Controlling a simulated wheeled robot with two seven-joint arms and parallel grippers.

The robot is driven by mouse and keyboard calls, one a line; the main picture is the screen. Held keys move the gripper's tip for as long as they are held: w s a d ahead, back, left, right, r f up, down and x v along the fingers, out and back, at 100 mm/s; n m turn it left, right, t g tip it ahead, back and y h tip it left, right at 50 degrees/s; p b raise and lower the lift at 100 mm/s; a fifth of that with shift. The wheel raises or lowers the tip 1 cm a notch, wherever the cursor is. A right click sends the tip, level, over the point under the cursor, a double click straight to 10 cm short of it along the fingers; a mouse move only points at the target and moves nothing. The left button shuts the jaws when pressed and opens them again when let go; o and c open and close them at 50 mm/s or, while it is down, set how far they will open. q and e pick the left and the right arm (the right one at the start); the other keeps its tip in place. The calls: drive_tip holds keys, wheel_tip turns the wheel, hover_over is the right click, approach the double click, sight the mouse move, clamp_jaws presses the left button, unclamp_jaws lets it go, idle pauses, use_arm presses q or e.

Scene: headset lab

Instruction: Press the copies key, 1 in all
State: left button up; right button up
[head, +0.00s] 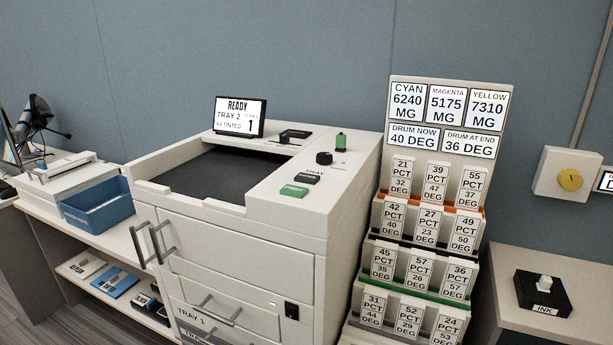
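A white printer (240,236) stands at the centre of the head view. Its small display (240,117) reads READY, TRAY 2, RETINTED and a large 1 under a tiny word. On its top right strip are a green PRINT key (293,190), a black key (307,178) beside the word TRAY, a black knob (324,158) and an upright green piece (341,142). A flat black key or block (294,135) lies right of the display. I cannot read a copies label on any of these. Neither of my grippers shows.
A stepped rack (450,120) of labelled white cartridges stands close to the printer's right. A blue bin (97,204) and a white device (68,176) sit on the left counter. A black INK block (542,293) is on the right counter. Handles (153,243) stick out from the printer's front.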

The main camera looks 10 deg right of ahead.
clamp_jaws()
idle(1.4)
